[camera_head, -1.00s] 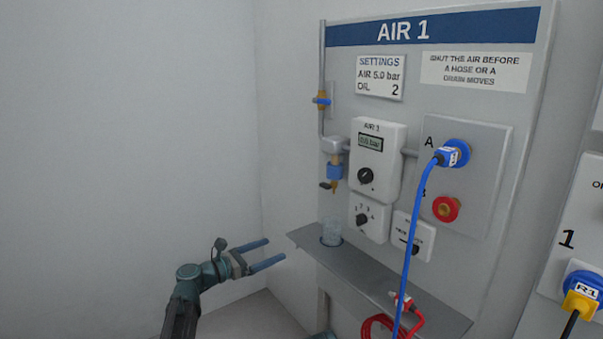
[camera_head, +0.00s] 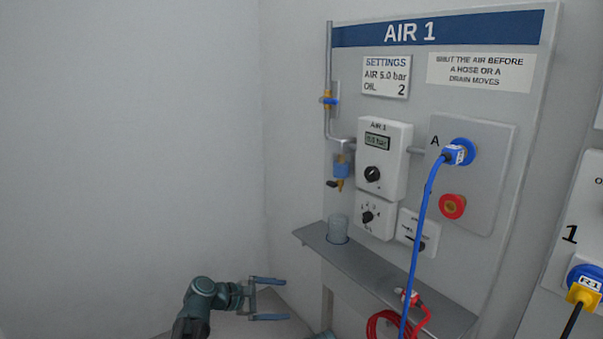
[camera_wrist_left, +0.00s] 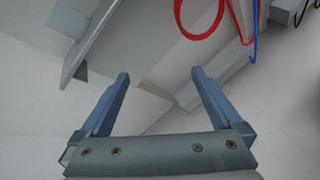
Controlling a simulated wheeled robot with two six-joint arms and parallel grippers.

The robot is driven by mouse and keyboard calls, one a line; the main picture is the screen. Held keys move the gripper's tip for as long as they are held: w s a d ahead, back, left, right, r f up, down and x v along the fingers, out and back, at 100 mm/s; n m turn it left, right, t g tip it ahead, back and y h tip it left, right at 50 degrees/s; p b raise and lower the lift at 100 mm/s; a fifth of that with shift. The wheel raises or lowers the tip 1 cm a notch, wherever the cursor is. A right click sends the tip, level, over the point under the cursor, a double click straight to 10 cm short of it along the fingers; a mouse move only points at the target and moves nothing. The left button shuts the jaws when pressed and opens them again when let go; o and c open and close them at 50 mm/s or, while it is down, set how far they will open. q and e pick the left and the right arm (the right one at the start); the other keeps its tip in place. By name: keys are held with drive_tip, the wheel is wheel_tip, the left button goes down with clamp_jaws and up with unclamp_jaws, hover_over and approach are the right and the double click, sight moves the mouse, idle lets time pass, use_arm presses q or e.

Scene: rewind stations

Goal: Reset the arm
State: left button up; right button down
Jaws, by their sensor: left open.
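My left gripper (camera_head: 268,299) is open and empty, low at the left of the AIR 1 panel (camera_head: 480,90), below and left of the grey shelf (camera_head: 375,274). Its two blue fingers also show spread apart in the left wrist view (camera_wrist_left: 159,85), with nothing between them. It touches nothing that I can see. My right gripper is not in view.
A clear cup (camera_head: 338,229) stands at the shelf's left end. A blue hose (camera_head: 414,240) hangs from port A in front of the shelf. A coiled red hose (camera_head: 380,322) hangs below the shelf's right part. The left wall side is free.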

use_arm(q)
drive_tip(key=s+a+f+m+g+y, duration=0.3)
drive_tip(key=s+a+f+m+y, duration=0.25)
drive_tip(key=s+m, duration=0.3)
drive_tip(key=s+a+f+m+g+y, duration=0.2)
drive_tip(key=s+a+f+m+y, duration=0.25)
drive_tip(key=s+f+m, duration=0.4)
drive_tip(key=s+d+r+m+g+y, duration=0.1)
drive_tip(key=s+d+r+m+y, duration=0.15)
drive_tip(key=s+d, duration=0.7)
wheel_tip(320, 180, up, 32)
drive_tip(key=w+p, duration=0.2)
drive_tip(key=p, duration=3)
drive_tip(key=shift+d+f, duration=0.15)
drive_tip(key=shift+d, duration=0.25)
